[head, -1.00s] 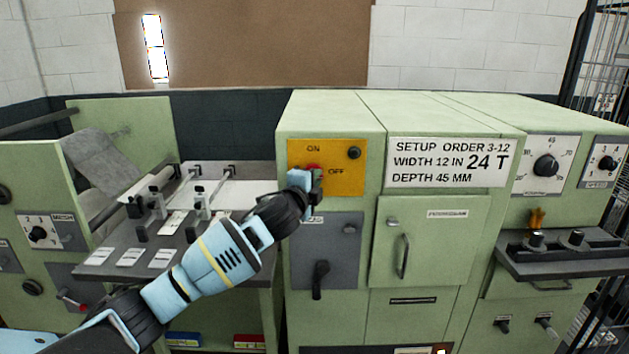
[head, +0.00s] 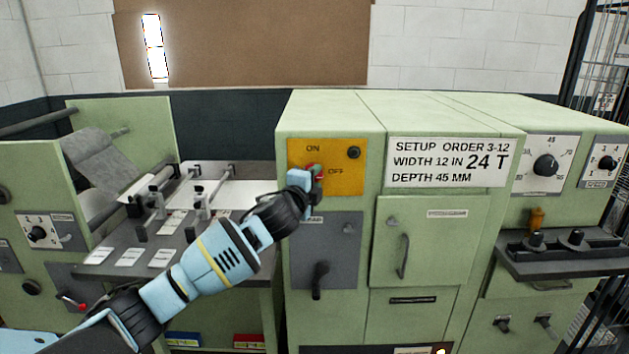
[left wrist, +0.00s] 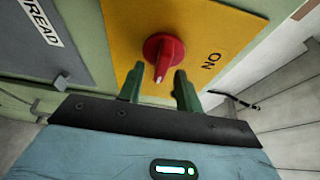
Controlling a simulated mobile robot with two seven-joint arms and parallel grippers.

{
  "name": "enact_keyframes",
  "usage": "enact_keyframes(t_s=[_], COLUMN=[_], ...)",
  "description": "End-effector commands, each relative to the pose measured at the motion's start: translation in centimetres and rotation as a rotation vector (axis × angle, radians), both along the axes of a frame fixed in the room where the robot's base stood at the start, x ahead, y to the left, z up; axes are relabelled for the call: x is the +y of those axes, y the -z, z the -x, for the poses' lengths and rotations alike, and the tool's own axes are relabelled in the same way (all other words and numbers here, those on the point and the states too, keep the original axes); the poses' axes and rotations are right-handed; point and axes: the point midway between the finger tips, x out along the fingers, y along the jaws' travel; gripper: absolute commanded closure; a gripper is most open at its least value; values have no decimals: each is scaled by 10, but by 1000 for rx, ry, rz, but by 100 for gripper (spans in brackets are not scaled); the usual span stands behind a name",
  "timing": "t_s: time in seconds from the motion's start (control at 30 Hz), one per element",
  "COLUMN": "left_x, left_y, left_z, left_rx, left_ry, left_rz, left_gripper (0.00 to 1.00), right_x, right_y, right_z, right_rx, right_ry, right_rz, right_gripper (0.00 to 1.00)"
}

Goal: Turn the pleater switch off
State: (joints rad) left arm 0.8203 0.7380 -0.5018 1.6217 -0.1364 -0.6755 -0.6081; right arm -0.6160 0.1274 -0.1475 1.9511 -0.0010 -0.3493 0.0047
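The pleater switch (head: 312,170) is a red rotary knob on a yellow plate (head: 345,183) with ON above it and OFF to its right. In the left wrist view the red knob (left wrist: 163,52) shows a white mark on the end of its handle, facing my gripper. My left gripper (head: 316,178) is at the knob and partly covers it. In the left wrist view its two green fingers (left wrist: 159,80) are spread, with the knob's handle between their tips and gaps visible. The OFF label is hidden there. My right gripper is in neither view.
A black button (head: 354,153) sits at the plate's upper right. Below is a grey panel (head: 345,255) with a black handle. A setup order sign (head: 450,163) and a cabinet door (head: 440,245) are to the right. A feed table (head: 110,258) with fittings lies left.

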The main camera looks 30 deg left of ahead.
Motion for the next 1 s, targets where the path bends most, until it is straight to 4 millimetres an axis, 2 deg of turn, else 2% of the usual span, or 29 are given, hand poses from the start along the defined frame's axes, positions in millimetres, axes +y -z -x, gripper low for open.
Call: enact_keyframes(t_s=[0.17,0.6,1.0], left_x=[-2,-10,-11], left_y=[2,1,0], left_z=[15,68,75], left_rx=[2,1,1], left_ry=[0,0,-1], left_rz=[-2,-2,-1], left_gripper=[65,65,65], right_x=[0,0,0], right_y=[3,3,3], right_z=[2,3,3], right_rx=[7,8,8], right_ry=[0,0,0], right_rz=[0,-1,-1], right_gripper=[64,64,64])
